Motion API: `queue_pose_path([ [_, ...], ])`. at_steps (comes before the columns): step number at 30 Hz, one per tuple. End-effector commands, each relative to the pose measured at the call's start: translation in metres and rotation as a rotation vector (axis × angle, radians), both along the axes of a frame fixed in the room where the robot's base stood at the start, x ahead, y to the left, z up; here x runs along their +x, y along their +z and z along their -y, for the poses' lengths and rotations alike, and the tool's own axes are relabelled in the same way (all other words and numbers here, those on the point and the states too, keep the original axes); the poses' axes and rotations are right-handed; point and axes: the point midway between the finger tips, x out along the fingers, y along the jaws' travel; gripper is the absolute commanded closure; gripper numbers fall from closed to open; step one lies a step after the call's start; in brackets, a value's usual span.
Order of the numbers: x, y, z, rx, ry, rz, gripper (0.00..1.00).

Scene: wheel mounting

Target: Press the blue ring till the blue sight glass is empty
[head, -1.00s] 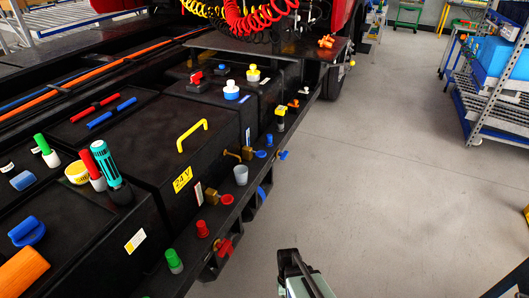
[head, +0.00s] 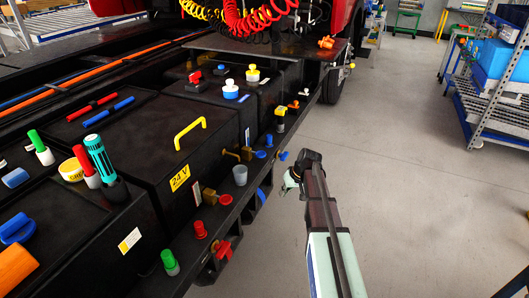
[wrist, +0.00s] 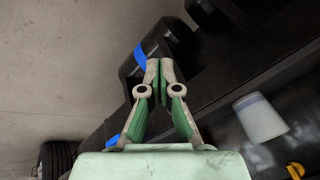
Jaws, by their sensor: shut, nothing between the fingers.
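A blue curved band (head: 261,195), which may be the blue ring, shows at the outer side of the black ledge in the head view. In the wrist view a blue band (wrist: 140,56) crosses a dark part just beyond my fingertips; I cannot tell if they touch. My gripper (wrist: 158,68) is shut with its fingertips together and nothing between them. In the head view my gripper (head: 288,184) is beside the ledge, to the right of the blue band, its fingertips hard to make out. I cannot make out a blue sight glass for certain.
A grey cup (head: 240,175) stands on the ledge, also in the wrist view (wrist: 262,118). Near it are a brass fitting (head: 209,197), a red knob (head: 200,230) and a blue wing knob (head: 283,155). Open floor (head: 410,200) lies right of the ledge.

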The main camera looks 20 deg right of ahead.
Motion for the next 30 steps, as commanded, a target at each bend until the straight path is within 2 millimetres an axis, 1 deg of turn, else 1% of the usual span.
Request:
queue_pose_path([
  [1,0.022,0.02,0.009,0.004,0.023,0.044,1.0],
  [3,0.043,0.048,0.016,0.01,0.065,0.104,1.0],
  [5,0.061,0.074,0.023,0.014,0.105,0.156,1.0],
  [6,0.072,0.092,0.027,0.017,0.136,0.193,1.0],
  [8,0.089,0.12,0.032,0.018,0.187,0.25,1.0],
  [9,0.1,0.14,0.034,0.018,0.226,0.293,1.0],
  [11,0.116,0.17,0.037,0.017,0.293,0.357,1.0],
  [12,0.127,0.188,0.036,0.018,0.349,0.404,1.0],
  [13,0.132,0.198,0.033,0.018,0.392,0.434,1.0],
  [16,0.14,0.204,0.026,0.021,0.506,0.499,1.0],
  [21,0.136,0.208,0.019,0.003,0.626,0.564,1.0],
  [30,0.136,0.207,0.019,-0.018,0.666,0.58,1.0],
])
